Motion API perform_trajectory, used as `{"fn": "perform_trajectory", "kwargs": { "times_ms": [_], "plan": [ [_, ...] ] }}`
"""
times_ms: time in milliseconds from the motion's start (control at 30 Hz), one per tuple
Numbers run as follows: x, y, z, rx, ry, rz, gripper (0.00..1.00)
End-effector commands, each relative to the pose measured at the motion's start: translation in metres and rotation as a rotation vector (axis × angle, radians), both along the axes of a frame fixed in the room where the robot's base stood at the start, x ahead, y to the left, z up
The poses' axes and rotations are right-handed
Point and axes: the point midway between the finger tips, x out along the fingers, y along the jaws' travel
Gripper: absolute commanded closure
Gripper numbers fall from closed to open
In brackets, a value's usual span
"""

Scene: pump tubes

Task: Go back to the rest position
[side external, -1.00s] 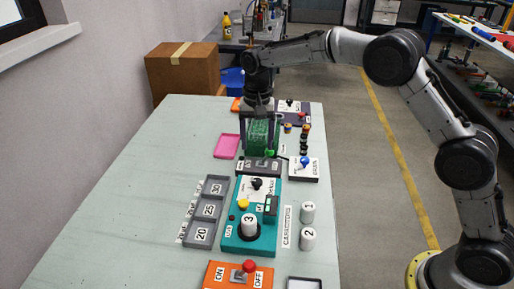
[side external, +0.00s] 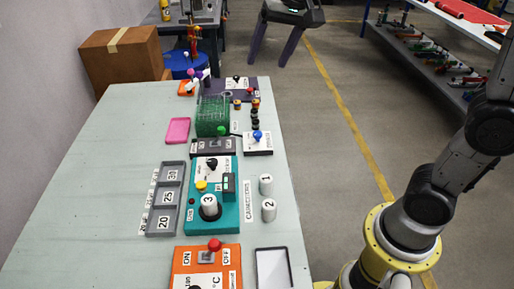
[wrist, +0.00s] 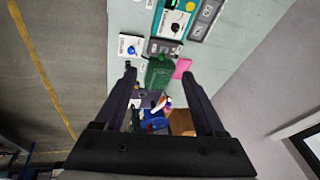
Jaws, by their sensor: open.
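My gripper (side external: 268,60) is at the top of the side external view, to the right of the table, with its two dark fingers spread and nothing between them. In the wrist view my gripper (wrist: 159,72) shows its fingers wide apart, with the scene beyond them. The green rack (side external: 213,117) stands on the far part of the table, apart from the fingers. It also shows in the wrist view, beyond the gap between the fingers (wrist: 158,74). Whether tubes are in the rack is too small to tell.
The table (side external: 105,180) holds a teal panel (side external: 226,222), an orange on/off panel (side external: 232,254), a grey numbered tray (side external: 180,174), a pink tray (side external: 178,131) and two white cylinders (side external: 268,210). A cardboard box (side external: 125,60) stands behind.

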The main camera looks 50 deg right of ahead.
Motion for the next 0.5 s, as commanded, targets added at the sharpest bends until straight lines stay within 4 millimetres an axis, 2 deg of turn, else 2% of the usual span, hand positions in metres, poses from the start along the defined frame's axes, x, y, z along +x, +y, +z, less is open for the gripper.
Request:
{"fn": "perform_trajectory", "kwargs": {
  "times_ms": [33,133,267,400,500],
  "plan": [
    [-0.023,-0.005,0.006,-0.008,-0.027,0.016,0.28],
    [-0.063,-0.012,0.009,-0.033,-0.072,0.065,0.28],
    [-0.115,-0.020,-0.001,-0.078,-0.120,0.142,0.28],
    [-0.168,-0.025,-0.029,-0.139,-0.160,0.249,0.28],
    [-0.196,-0.026,-0.057,-0.186,-0.167,0.336,0.28]
  ]
}}
